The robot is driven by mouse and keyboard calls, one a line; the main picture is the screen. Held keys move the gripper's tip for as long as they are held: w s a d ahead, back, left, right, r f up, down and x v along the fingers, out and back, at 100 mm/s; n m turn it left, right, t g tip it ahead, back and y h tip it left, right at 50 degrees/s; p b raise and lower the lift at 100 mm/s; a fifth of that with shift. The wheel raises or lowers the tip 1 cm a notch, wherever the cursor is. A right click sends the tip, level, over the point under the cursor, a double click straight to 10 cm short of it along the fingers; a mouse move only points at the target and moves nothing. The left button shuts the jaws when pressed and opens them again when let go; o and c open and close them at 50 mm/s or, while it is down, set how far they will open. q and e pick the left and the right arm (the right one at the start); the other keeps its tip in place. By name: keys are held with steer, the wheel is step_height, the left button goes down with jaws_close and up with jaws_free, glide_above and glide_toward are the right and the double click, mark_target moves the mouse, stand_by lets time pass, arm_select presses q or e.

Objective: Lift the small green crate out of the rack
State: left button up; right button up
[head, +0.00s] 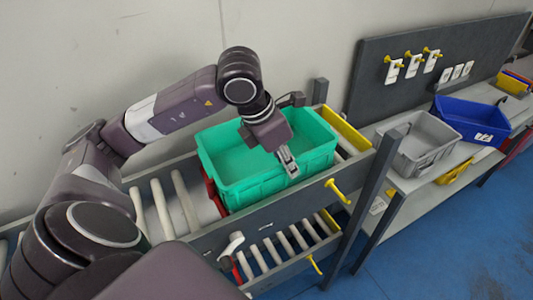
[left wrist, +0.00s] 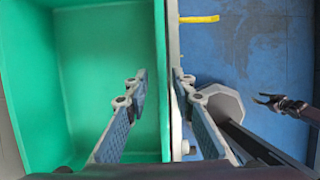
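The small green crate (head: 226,160) sits upright and empty on the upper level of the rack (head: 270,213). My left gripper (head: 289,165) points down at the crate's near wall, toward its right end. In the left wrist view, the fingers of my left gripper (left wrist: 160,88) stand apart, one inside the green crate (left wrist: 95,75) and one outside, with the wall between them. A narrow gap shows between the inner fingertip and the wall, so it does not look clamped.
A yellow bin (head: 345,130) stands close to the crate's right end. A red stop (head: 213,190) is at its left. White rollers (head: 160,208) lie free further left. A grey bin (head: 422,142) and blue bin (head: 470,120) stand on the bench at right. A yellow hook (head: 337,190) sticks out in front.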

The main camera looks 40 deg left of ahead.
arm_select(q)
jaws_close()
arm_select(e)
steer(key=shift+w+a, duration=0.2)
steer(key=shift+a, duration=0.25)
arm_select(q)
steer(key=shift+r, duration=0.2)
arm_select(e)
steer(key=shift+d, duration=0.3)
